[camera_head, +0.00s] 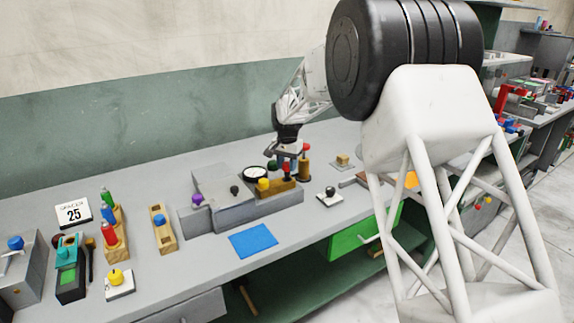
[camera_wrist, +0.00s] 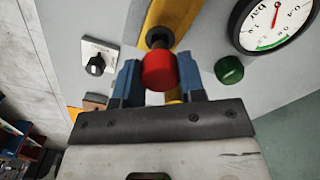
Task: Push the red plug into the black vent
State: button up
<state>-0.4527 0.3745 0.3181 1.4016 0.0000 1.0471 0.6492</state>
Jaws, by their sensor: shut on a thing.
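The red plug (camera_wrist: 160,71) is between the two blue fingers of my gripper (camera_wrist: 160,84) in the wrist view, and the gripper is shut on it. A dark round piece (camera_wrist: 158,38) shows just behind the plug, and I take it for the black vent. I cannot tell whether the plug touches it or how deep it sits. In the head view my gripper (camera_head: 286,161) is low over the wooden block (camera_head: 280,189) at the right end of the grey fixture, with red (camera_head: 286,168) showing at its fingertips.
A yellow knob (camera_head: 263,184) stands on the same block. A dial gauge (camera_wrist: 276,20) and a green knob (camera_wrist: 229,69) are near my fingers. A blue mat (camera_head: 253,240) lies in front on the grey bench.

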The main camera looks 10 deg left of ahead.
aim_at(287, 176)
jog(key=shift+f, duration=1.95)
dwell(0.6)
jog(key=o, duration=1)
jog(key=shift+r, duration=0.1)
jog(key=shift+r, duration=3.8)
jog(key=shift+d+r, duration=0.1)
